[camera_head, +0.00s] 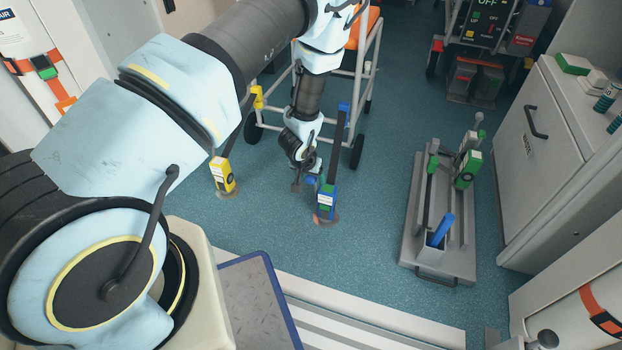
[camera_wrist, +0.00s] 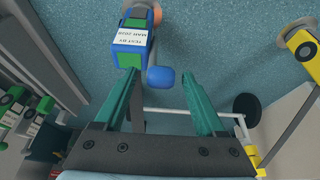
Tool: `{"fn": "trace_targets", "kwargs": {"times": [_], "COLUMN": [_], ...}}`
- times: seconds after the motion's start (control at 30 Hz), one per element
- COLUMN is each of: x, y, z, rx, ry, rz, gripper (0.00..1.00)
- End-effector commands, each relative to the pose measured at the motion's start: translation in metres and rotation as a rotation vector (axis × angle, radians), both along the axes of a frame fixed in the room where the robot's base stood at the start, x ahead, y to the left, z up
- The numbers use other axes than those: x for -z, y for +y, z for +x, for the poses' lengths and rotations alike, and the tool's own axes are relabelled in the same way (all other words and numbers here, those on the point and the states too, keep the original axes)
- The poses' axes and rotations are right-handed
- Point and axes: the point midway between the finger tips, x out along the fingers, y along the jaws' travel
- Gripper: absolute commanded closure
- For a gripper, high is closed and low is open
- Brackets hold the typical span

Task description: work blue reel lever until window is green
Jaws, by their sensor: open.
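The blue reel (camera_head: 326,203) stands on a round floor plate at the centre of the head view, its strap rising to the right. In the wrist view the blue reel (camera_wrist: 127,55) shows at upper left, with green parts and a white label. Its blue lever (camera_wrist: 163,78) has a rounded end lying between my fingertips in the picture; I cannot tell contact. My gripper (camera_wrist: 162,80) is open, its two teal fingers either side of the lever end. In the head view my gripper (camera_head: 308,178) is just left of the blue reel. I cannot make out the window's colour.
A yellow reel (camera_head: 222,177) stands on the floor to the left. A wheeled chair frame (camera_head: 372,70) is behind my arm. A grey rack with green reels (camera_head: 408,228) lies to the right, beside a cabinet (camera_head: 545,140). Blue floor between is clear.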

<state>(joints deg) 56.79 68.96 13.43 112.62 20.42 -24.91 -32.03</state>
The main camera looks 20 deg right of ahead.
Motion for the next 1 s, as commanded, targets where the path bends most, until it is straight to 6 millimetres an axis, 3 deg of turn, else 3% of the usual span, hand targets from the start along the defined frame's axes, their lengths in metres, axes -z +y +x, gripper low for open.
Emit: {"fn": "trace_targets", "kwargs": {"times": [0.37, 1.0], "x": [0.0043, 0.0042], "y": [-0.0017, -0.0017], "z": [0.0017, 0.0016], "rx": [0.0, 0.0], "ry": [-0.001, -0.001], "rz": [-0.001, -0.001], "gripper": [0.29, 1.0]}}
